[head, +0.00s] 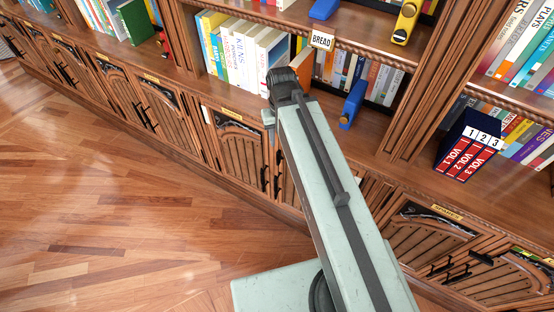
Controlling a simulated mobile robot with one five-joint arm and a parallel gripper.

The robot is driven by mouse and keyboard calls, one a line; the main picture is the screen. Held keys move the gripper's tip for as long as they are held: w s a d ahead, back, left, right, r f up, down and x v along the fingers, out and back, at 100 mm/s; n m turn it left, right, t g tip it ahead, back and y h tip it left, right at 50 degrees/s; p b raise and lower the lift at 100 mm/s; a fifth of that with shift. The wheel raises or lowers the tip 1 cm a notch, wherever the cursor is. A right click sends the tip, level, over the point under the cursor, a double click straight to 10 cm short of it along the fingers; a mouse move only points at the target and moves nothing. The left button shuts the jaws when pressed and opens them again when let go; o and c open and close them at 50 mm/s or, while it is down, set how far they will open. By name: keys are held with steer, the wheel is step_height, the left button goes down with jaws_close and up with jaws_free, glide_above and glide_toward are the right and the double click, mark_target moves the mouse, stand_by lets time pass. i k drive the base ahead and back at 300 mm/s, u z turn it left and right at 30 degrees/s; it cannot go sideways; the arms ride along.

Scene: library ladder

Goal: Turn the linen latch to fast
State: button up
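No latch here can be told by its label as the linen one; the brass plates on the cabinets are too small to read.
Carved cabinet doors (240,150) with black handles line the bookcase's base. The wood floor (110,220) at the left is clear.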

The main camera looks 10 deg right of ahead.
mark_target(279, 158)
steer(key=u, duration=0.05)
steer(key=k, duration=0.5)
steer(key=u, duration=2.85)
steer(key=k, duration=0.8)
steer(key=z, duration=0.8)
steer(key=i, duration=0.5)
